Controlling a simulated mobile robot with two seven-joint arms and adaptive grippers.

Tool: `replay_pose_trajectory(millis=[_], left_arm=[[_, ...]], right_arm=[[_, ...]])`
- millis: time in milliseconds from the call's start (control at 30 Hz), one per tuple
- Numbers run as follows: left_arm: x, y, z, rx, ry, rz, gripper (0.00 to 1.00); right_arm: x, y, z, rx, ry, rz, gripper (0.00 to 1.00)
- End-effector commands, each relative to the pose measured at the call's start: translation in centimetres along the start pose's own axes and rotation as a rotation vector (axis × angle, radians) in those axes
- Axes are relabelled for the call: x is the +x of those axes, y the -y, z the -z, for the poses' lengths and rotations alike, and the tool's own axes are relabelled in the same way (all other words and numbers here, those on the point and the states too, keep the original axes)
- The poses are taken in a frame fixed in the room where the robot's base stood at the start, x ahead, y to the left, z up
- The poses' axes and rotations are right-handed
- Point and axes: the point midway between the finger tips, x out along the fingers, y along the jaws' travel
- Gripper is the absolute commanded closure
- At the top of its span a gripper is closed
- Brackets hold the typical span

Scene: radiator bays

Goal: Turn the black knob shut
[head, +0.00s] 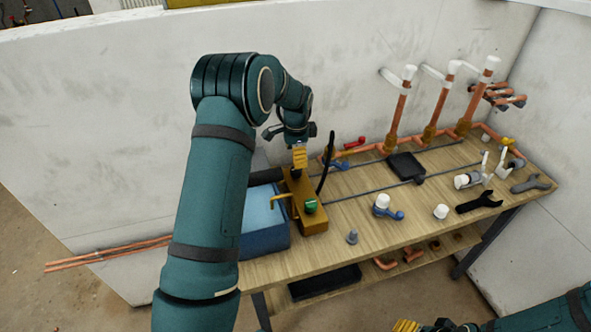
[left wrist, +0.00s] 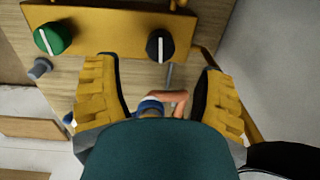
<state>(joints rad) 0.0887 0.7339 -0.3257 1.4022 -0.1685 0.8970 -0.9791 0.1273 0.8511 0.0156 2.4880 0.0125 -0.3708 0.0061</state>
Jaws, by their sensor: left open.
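The black knob (left wrist: 160,46) sits on a yellow box (left wrist: 105,22), with a white pointer line standing nearly upright in the left wrist view. A green knob (left wrist: 53,38) with a slanted white line is beside it; it also shows in the head view (head: 311,206). My left gripper (left wrist: 158,70) is open, its yellow fingers apart on either side of the black knob in the picture; contact is not visible. My right gripper (head: 405,326) is cut off at the bottom edge.
A blue box (head: 262,243) stands left of the yellow box. A black upright handle (head: 326,160) rises close by on the right. Copper pipes (head: 398,110), valves and wrenches (head: 480,203) occupy the bench's right half. A white wall stands behind.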

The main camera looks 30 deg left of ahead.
Motion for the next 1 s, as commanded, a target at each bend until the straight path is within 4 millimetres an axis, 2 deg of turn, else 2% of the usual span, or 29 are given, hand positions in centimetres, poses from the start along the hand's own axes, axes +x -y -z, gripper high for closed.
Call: replay_pose_trajectory(millis=[300,433,600,867,1000], left_arm=[[4.7,0.0,-0.1,-0.003,0.002,-0.001,0.3],[6.2,0.0,0.0,-0.003,0.001,-0.001,0.3],[7.0,0.0,0.0,-0.003,-0.001,0.002,0.3],[7.0,0.0,0.0,-0.004,-0.001,0.002,0.28],[7.0,0.0,0.0,-0.004,-0.001,0.002,0.77]], right_arm=[[0.4,-0.2,-0.2,-0.001,0.004,0.0,0.4],[0.5,-0.2,-0.3,-0.002,0.006,0.001,0.4],[0.6,-0.2,-0.3,-0.002,0.007,0.001,0.4],[0.6,-0.2,-0.3,-0.002,0.007,0.001,0.4],[0.6,-0.2,-0.3,-0.002,0.007,0.001,0.4]])
